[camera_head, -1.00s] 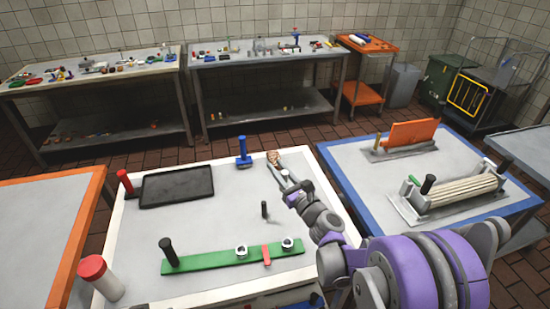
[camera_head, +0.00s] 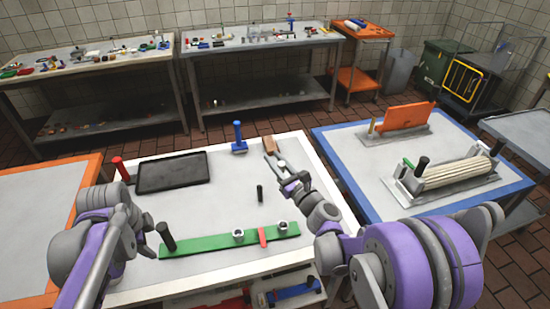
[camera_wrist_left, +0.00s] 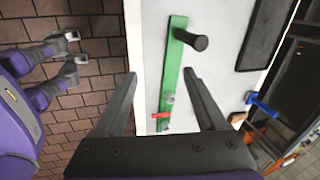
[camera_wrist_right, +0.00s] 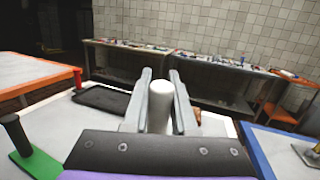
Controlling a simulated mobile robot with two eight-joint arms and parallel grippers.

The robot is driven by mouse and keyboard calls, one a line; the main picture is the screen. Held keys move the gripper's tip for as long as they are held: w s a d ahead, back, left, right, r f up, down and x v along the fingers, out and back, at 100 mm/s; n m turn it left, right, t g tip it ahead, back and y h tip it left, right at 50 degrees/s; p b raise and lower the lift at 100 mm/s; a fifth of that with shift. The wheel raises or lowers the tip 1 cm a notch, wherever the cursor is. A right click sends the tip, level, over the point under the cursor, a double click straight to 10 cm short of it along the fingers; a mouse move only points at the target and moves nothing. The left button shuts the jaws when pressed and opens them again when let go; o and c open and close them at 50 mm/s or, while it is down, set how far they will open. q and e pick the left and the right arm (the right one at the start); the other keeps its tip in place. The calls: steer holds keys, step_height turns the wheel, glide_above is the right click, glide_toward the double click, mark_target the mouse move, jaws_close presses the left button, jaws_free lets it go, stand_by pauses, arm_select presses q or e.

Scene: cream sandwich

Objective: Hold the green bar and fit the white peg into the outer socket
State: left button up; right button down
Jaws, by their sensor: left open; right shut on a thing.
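The green bar (camera_head: 205,246) lies flat near the front of the white-edged table, with an upright black handle (camera_head: 167,237) at its left end. Two pale ring sockets stand on it, one near the middle (camera_head: 238,236) and one nearer the right end (camera_head: 282,227). A red piece (camera_head: 262,236) lies across the bar between them. My left gripper (camera_wrist_left: 160,76) is open and empty, left of the handle and apart from the bar. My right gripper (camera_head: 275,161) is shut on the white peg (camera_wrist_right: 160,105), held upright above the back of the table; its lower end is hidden.
A black tray (camera_head: 174,188) and red-topped handle (camera_head: 118,169) are at the back left. A blue handled piece (camera_head: 238,138) and brown block (camera_head: 269,144) are at the back. A small black post (camera_head: 260,193) stands mid-table. A blue-edged table (camera_head: 345,170) is at right.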

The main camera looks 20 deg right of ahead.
arm_select(q)
steer(key=w+f+m+g, duration=0.1)
steer(key=w+f+m, duration=0.1)
steer(key=w+m, duration=0.45)
steer(key=m+g, duration=0.2)
steer(key=m, duration=0.7)
glide_above(167, 238)
steer(key=f, duration=0.5)
steer(key=shift+w+a+b, duration=0.2)
steer(key=shift+w+b, duration=0.1)
steer(key=shift+b, duration=0.1)
steer(key=shift+w+f+m, duration=0.35)
steer(key=shift+f+m, duration=0.05)
steer(key=shift+m, duration=0.15)
step_height(167, 238, down, 12)
steer(key=b, duration=0.4)
steer(key=shift+b, duration=0.35)
arm_select(e)
steer(key=s+f, duration=0.3)
steer(key=f, duration=0.7)
steer(key=shift+s+g, duration=0.15)
steer(key=shift+g, duration=0.25)
arm_select(q)
jaws_close()
arm_select(e)
steer(key=shift+f, duration=0.1)
arm_select(q)
jaws_free()
